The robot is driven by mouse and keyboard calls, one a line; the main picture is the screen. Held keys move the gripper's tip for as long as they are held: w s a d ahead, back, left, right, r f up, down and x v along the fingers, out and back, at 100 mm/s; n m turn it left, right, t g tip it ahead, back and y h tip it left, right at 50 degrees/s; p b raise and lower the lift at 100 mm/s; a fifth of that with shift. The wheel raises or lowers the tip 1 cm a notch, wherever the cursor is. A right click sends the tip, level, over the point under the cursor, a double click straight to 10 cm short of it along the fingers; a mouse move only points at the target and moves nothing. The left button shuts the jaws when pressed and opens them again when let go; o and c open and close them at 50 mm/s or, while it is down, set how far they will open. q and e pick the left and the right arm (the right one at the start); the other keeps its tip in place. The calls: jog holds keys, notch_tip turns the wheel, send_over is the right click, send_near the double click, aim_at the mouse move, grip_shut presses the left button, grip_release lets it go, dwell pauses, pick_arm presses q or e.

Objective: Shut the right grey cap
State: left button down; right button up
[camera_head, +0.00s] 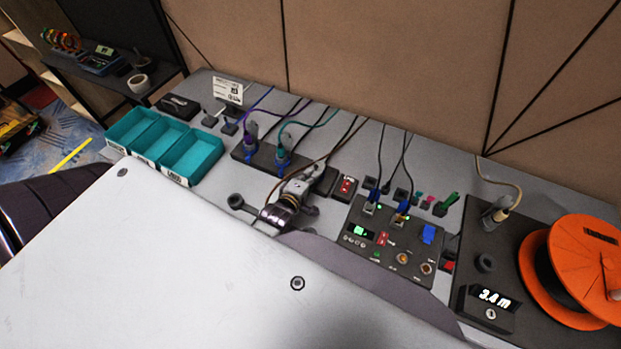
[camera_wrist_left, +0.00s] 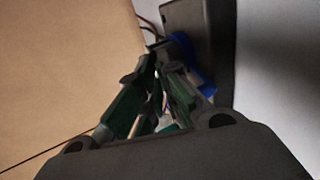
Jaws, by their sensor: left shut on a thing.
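A black socket strip (camera_head: 240,154) lies along the back of the bench. I cannot tell for sure which piece is the right grey cap. My left gripper (camera_head: 299,187) is over the right part of the strip, right of the right plug. In the left wrist view its fingers (camera_wrist_left: 156,75) come together beside the dark strip and a blue part (camera_wrist_left: 188,62). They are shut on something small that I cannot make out.
Teal bins (camera_head: 194,157) stand at the left. A black control box (camera_head: 385,238) with switches and cables is to the right. An orange cable reel (camera_head: 575,247) is at the far right. Loose cables hang around the strip; a wall closes the back.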

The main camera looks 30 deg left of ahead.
pick_arm(q)
jog(key=shift+s+f+t+b, duration=0.1)
jog(key=shift+f+t+b, duration=0.5)
jog(key=shift+b, duration=0.15)
pick_arm(e)
jog(key=shift+f, duration=1)
jog(key=shift+d, duration=0.4)
pick_arm(q)
jog(key=c, duration=1.6)
grip_release()
jog(key=shift+d, duration=0.1)
jog(key=shift+c, duration=0.2)
pick_arm(e)
jog(key=shift+w, duration=0.1)
pick_arm(q)
jog(key=shift+s+f, duration=0.1)
pick_arm(e)
jog(key=shift+a, duration=0.35)
pick_arm(q)
jog(key=shift+s, duration=0.15)
